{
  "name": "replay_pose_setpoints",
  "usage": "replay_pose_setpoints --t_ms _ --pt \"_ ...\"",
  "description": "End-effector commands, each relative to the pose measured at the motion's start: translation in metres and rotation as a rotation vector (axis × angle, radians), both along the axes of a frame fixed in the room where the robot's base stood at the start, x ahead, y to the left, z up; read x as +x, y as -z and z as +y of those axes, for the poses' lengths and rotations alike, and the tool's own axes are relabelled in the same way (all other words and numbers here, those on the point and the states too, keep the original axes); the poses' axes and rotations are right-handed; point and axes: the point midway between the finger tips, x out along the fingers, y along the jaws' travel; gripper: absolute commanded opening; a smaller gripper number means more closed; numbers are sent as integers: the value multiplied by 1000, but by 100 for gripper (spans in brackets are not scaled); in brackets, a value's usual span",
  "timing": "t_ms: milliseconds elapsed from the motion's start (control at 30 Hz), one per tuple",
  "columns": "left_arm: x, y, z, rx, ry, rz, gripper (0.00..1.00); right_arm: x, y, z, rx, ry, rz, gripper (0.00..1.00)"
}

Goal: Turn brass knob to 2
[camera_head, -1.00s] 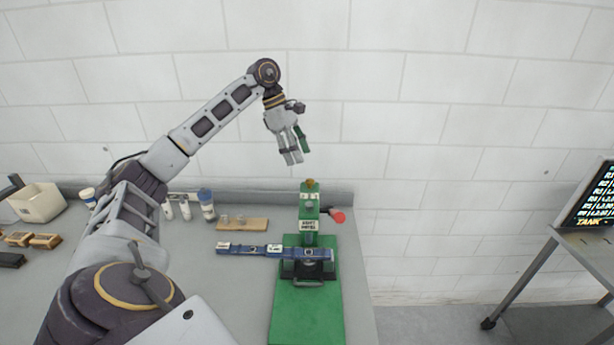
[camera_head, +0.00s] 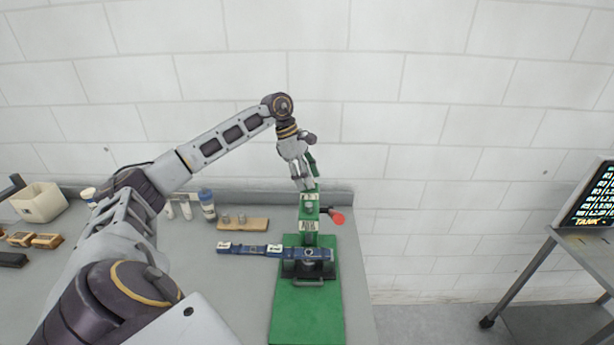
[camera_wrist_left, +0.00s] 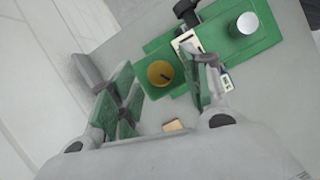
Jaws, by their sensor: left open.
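The brass knob (camera_wrist_left: 160,73) shows in the left wrist view as a round yellow disc with a dark pointer mark, on top of a green machine (camera_head: 309,215). Its number scale is too small to read. My left gripper (camera_head: 307,186) is just above the top of the machine in the head view and hides the knob there. In the left wrist view the left gripper (camera_wrist_left: 163,98) is open, with the knob between the lines of its two fingers, nearer the right finger. I cannot tell whether a finger touches it. My right gripper is out of view.
A blue bar (camera_head: 245,249) lies across the green machine. A red knob (camera_head: 337,217) sticks out on its right. A wooden block with metal weights (camera_head: 243,224), bottles (camera_head: 207,205) and a beige bin (camera_head: 39,202) stand to the left. A screen (camera_head: 594,196) is at far right.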

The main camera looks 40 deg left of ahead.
Motion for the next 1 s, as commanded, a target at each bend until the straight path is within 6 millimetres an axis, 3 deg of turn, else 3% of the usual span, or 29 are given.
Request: replay_pose_setpoints --t_ms 267,633,1000 --pt "0 1 0 0 0 0 48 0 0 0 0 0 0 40" --pt "0 1 0 0 0 0 1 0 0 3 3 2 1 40" --pt "0 1 0 1 -33 0 1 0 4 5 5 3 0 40"
